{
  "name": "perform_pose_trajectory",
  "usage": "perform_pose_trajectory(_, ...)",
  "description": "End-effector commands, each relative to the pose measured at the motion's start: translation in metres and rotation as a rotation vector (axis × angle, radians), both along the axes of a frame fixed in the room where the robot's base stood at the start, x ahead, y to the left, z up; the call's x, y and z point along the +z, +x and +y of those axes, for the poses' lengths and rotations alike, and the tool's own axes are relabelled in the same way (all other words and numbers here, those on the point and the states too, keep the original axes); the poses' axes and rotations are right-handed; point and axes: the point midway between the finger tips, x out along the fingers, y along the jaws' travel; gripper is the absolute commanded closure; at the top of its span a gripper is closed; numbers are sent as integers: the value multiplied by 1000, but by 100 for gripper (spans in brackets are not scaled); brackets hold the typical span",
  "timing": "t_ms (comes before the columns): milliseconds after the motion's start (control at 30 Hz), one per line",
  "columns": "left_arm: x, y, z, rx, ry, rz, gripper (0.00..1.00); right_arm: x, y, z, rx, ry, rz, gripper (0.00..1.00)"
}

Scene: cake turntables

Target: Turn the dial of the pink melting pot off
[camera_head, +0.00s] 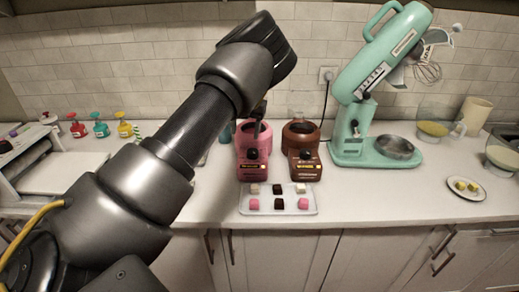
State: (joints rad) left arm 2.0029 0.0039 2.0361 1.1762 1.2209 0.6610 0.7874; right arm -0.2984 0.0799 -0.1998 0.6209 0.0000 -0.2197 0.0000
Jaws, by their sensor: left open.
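The pink melting pot (243,170) stands on the counter left of the brown melting pot (303,168). Its black dial (252,154) is on the sloping front. Small lit marks show below the dial, too small to read. My left arm comes in from the left and reaches up in front of the tiled wall. My left gripper (257,128) points down over the pink pot, behind and above the dial, and partly hides the pot's bowl. It is open, though its fingers are small and dark here. I cannot tell whether it touches the pot. My right gripper is out of view.
A tray (246,209) of small coloured cubes lies in front of the pots. A mint stand mixer (374,150) stands to the right, with a plate (479,194) of yellow pieces beyond.

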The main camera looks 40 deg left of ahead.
Motion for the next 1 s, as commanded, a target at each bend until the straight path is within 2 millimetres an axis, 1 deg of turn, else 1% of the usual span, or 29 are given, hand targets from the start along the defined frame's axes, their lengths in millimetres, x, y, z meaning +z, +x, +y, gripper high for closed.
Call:
perform_pose_trajectory(33,13,6,-11,-21,-17,-15,42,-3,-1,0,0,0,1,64)
perform_pose_trajectory(133,29,10,-24,-48,-38,-23,42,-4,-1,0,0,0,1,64)
perform_pose_trajectory(233,35,11,-29,-58,-44,-25,42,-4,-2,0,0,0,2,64)
perform_pose_trajectory(367,32,11,-28,-56,-45,-24,42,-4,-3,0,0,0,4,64)
perform_pose_trajectory(467,22,10,-28,-55,-45,-21,42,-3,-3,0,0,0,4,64)
perform_pose_trajectory(533,11,10,-28,-56,-44,-21,42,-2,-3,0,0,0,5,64)
perform_pose_trajectory(800,-39,9,-26,-58,-45,-20,42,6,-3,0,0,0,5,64)
perform_pose_trajectory(1000,-64,9,-24,-58,-44,-22,42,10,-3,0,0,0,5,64)
